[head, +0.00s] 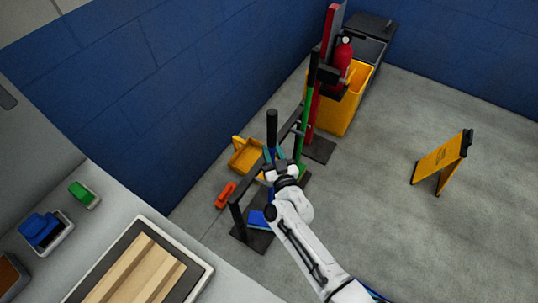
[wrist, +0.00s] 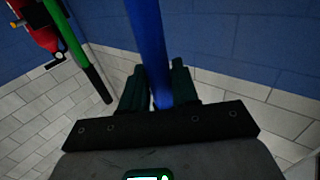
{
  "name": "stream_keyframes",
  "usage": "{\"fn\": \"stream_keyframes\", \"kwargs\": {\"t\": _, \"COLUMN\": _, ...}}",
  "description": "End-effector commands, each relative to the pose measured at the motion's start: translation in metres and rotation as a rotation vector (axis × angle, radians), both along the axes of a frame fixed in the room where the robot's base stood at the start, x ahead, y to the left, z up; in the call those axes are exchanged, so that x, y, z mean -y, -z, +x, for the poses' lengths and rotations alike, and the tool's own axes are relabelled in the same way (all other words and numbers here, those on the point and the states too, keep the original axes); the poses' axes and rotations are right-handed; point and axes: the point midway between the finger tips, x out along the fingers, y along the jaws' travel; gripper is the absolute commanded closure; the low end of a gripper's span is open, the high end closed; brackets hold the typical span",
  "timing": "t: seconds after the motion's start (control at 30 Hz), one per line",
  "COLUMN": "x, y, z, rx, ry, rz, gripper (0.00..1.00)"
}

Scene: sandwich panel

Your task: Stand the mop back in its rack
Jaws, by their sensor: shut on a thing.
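The mop has a blue handle (wrist: 148,40) that runs up between the dark fingers of my gripper (wrist: 160,82) in the wrist view. My gripper (head: 273,163) is shut on this handle. In the head view the handle's black top (head: 271,124) stands nearly upright above my gripper. A flat blue head (head: 259,220) shows low beside the rack's base; my arm hides how it joins the handle. The dark rack (head: 237,217) has posts and a sloping bar close beside the handle. I cannot tell whether the handle touches the bar.
A green-handled tool (head: 308,103) stands at the rack's far end. Behind it are a red fire extinguisher (head: 342,65) and a yellow bin (head: 338,115). A yellow dustpan (head: 244,158) and orange item (head: 225,195) lie near the wall. A yellow floor sign (head: 438,160) stands right, with clear floor around it.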

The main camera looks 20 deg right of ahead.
Motion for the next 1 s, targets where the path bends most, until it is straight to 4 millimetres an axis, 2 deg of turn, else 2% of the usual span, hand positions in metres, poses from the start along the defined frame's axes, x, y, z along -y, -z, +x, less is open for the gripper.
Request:
{"fn": "stream_keyframes", "kwargs": {"t": 0.23, "x": -0.008, "y": -0.002, "z": 0.011, "rx": 0.004, "ry": 0.000, "rz": 0.002, "gripper": 1.00}}
{"fn": "stream_keyframes", "kwargs": {"t": 0.3, "x": -0.006, "y": 0.009, "z": 0.009, "rx": 0.002, "ry": 0.002, "rz": -0.001, "gripper": 1.00}}
{"fn": "stream_keyframes", "kwargs": {"t": 0.63, "x": -0.006, "y": 0.033, "z": 0.010, "rx": 0.003, "ry": 0.001, "rz": 0.001, "gripper": 1.00}}
{"fn": "stream_keyframes", "kwargs": {"t": 1.0, "x": -0.007, "y": 0.034, "z": 0.009, "rx": 0.003, "ry": 0.000, "rz": 0.000, "gripper": 1.00}}
